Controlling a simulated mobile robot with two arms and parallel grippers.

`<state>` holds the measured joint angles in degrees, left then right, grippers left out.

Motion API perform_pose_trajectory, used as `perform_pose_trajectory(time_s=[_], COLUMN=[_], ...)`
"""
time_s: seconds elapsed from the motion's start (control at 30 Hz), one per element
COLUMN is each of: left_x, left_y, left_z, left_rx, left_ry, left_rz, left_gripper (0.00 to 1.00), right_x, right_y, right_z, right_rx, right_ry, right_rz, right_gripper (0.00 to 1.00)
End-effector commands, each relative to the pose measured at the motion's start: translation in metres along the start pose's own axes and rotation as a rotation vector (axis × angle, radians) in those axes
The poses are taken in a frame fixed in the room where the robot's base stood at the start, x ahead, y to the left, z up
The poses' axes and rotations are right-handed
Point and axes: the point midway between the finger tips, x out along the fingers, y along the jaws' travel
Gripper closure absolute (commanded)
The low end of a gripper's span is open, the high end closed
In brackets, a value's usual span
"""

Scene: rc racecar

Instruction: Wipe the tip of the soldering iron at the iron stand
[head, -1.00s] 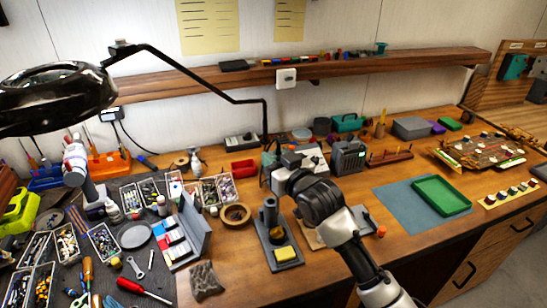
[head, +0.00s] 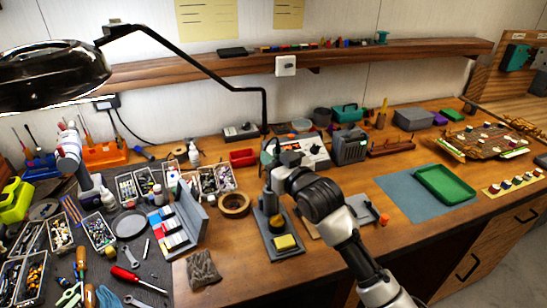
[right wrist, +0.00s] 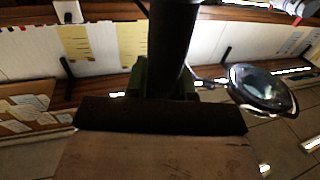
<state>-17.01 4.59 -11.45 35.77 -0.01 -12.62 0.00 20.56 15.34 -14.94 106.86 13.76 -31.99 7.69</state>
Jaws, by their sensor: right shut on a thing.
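The iron stand is a dark grey base (head: 292,254) with a yellow sponge (head: 285,242) at its front and an upright dark holder (head: 268,203) at its back. A round brownish pad (head: 277,223) sits between them. My right gripper (head: 272,178) is over the back of the stand, pointing left, close to the holder's top. It is shut on a dark cylindrical handle (right wrist: 172,45), seen in the right wrist view, which I take as the soldering iron. The iron's tip is not clearly visible in either view.
A brown tape roll (head: 234,204) and an upright grey parts case (head: 190,220) stand left of the stand. A crumpled cloth (head: 202,269) lies at the front. A magnifier lamp (head: 45,75) hangs at upper left. A green tray (head: 444,185) lies right.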

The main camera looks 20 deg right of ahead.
Motion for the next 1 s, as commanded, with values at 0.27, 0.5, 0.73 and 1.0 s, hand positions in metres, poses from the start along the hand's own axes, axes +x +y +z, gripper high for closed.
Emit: perform_pose_trajectory(time_s=[0.27,0.5,0.73,1.0], left_x=[0.001,0.002,0.002,0.002], left_y=[0.0,0.001,0.001,0.001], left_z=[0.0,0.003,0.004,0.005], left_rx=[0.0,0.0,0.0,0.0], left_ry=[0.0,-0.004,-0.007,-0.008], left_rz=[0.0,0.001,0.001,0.001], left_gripper=[0.64,0.64,0.64,0.64], right_x=[0.0,0.0,0.0,0.0], right_y=[0.0,0.0,0.0,0.0], right_z=[0.003,0.008,0.01,0.01], right_rx=[0.0,0.0,-0.001,0.0], right_ry=[0.0,-0.001,0.0,0.0], right_rz=[0.0,0.0,0.0,0.0], right_gripper=[0.97,0.97,0.97,0.97])
